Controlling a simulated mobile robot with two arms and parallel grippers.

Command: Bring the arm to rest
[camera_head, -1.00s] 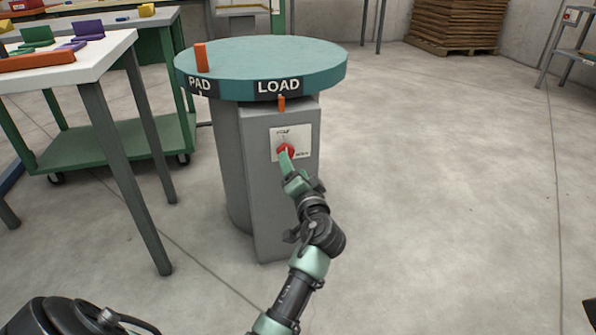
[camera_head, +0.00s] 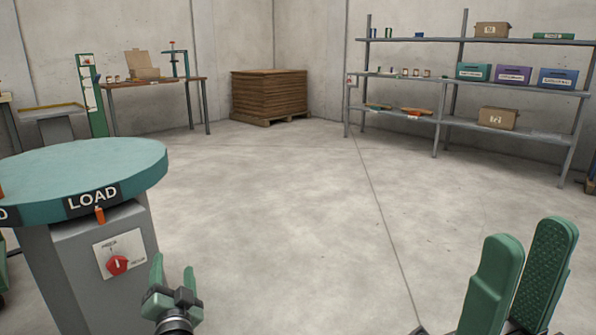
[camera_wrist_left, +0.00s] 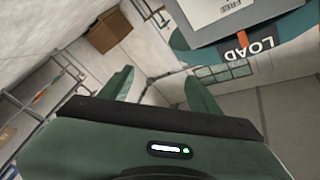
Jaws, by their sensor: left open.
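My left gripper (camera_head: 173,268) is in the lower left of the head view, to the right of the winder's grey cabinet (camera_head: 75,290). Its two green fingers are apart with nothing between them, and it is clear of the red knob (camera_head: 117,265) on the white plate. In the left wrist view my left gripper (camera_wrist_left: 158,88) also shows open and empty. My right gripper (camera_head: 520,275) is large at the lower right, its fingers apart and empty. The teal turntable (camera_head: 80,175) with the LOAD label (camera_head: 93,199) is at the left; its left edge is cut off.
Open concrete floor (camera_head: 290,220) lies between my grippers and the back wall. A shelf unit (camera_head: 465,85) with boxes stands at the back right. A brown stack on a pallet (camera_head: 270,97) and a workbench (camera_head: 150,83) are at the back.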

